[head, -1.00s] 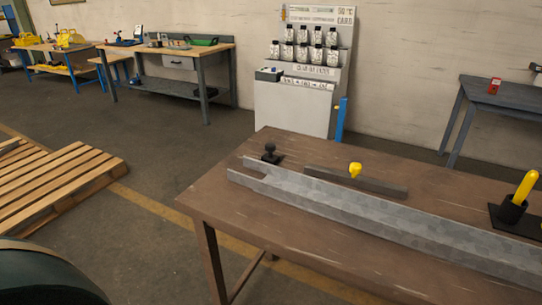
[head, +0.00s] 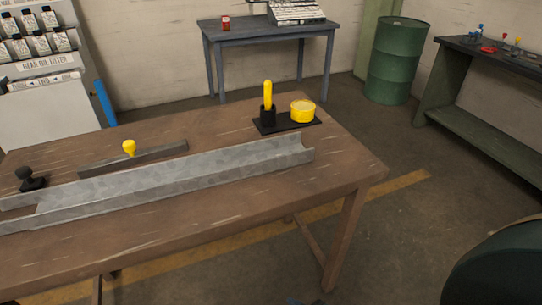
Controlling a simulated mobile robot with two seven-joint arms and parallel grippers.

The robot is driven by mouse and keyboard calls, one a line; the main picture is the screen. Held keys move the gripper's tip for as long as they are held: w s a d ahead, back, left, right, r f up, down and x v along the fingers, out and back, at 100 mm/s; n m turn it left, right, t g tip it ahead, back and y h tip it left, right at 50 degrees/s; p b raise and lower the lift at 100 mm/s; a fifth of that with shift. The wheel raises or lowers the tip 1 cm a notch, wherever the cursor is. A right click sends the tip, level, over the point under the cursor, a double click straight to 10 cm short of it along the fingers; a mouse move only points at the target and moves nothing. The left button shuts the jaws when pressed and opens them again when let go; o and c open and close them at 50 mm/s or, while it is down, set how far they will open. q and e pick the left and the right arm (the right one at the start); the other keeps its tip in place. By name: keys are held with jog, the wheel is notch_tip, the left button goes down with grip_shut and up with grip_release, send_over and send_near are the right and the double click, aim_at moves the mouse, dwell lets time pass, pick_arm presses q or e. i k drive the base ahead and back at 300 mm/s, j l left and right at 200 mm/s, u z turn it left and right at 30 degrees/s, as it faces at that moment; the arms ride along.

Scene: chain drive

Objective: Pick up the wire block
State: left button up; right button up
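No object in the head view is clearly recognisable as the wire block. On the brown table (head: 225,205) stand several candidates. A small black piece with a round knob (head: 27,175) is at the left. A dark grey bar (head: 160,154) lies behind the channel, with a yellow knob (head: 129,147) on it. A black plate (head: 293,127) at the back right carries an upright yellow handle (head: 268,91) in a black holder and a round yellow piece (head: 303,109). A long grey metal channel (head: 190,185) lies across the table. Neither of my grippers is in view.
A grey-blue table (head: 270,34) with a red can (head: 226,22) stands at the back. A green barrel (head: 396,65) and a green workbench (head: 490,85) are at the right. Open floor (head: 420,215) lies right of the brown table. The table's front strip is bare.

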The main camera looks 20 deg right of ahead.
aim_at(25, 172)
jog(key=i+j, duration=0.1)
jog(key=j, duration=0.85)
jog(key=i+j, duration=0.15)
jog(key=j, duration=0.3)
jog(key=j+z, duration=0.65)
jog(key=j, duration=0.1)
